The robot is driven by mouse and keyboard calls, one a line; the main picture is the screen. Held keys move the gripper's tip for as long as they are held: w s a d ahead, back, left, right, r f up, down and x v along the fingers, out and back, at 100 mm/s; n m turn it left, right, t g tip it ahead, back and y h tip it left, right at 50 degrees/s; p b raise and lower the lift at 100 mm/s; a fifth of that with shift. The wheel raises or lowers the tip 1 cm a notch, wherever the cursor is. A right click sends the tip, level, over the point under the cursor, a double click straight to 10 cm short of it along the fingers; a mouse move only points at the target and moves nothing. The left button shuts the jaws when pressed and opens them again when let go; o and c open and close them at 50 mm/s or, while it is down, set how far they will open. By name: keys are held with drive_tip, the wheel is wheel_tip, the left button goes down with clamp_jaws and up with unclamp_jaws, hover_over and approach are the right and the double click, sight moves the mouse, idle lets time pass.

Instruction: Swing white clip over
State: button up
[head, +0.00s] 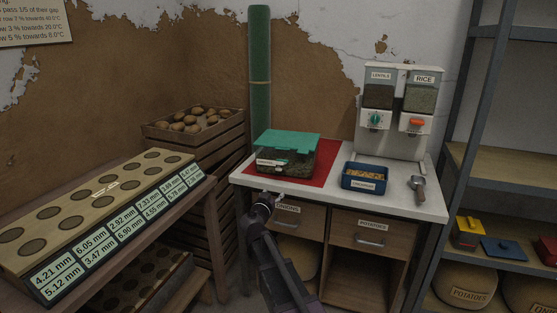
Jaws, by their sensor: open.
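A clear container (288,164) with a teal lid (287,142) stands on a red mat (325,174) on the white counter. The container has dark contents. A small white piece (268,162) shows at the container's front left; it is too small to tell whether it is the white clip or a label. My gripper (272,198) is at the counter's front edge, in front of and below the container, apart from it. It is open and appears empty; its fingers are small and dark.
A blue box (366,177), a metal scoop (418,187) and a two-part dispenser (397,110) stand to the right on the counter. A slanted board (100,212) with round holes is at left. A potato crate (193,130) stands behind. Drawers (370,232) are below the counter.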

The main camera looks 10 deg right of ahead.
sight(279, 167)
drive_tip(key=shift+w+a+r+t+y+p, duration=0.15)
drive_tip(key=shift+w+a+r+t+p, duration=0.1)
drive_tip(key=shift+a+r, duration=0.25)
drive_tip(key=shift+w+a+r+t+y+p, duration=0.15)
drive_tip(key=shift+w+a+r+t, duration=0.15)
drive_tip(key=shift+r, duration=0.4)
drive_tip(key=x, duration=1.3)
drive_tip(key=shift+w+d+f, duration=0.1)
drive_tip(key=shift+w+d, duration=0.15)
drive_tip(key=shift+w, duration=0.1)
clamp_jaws()
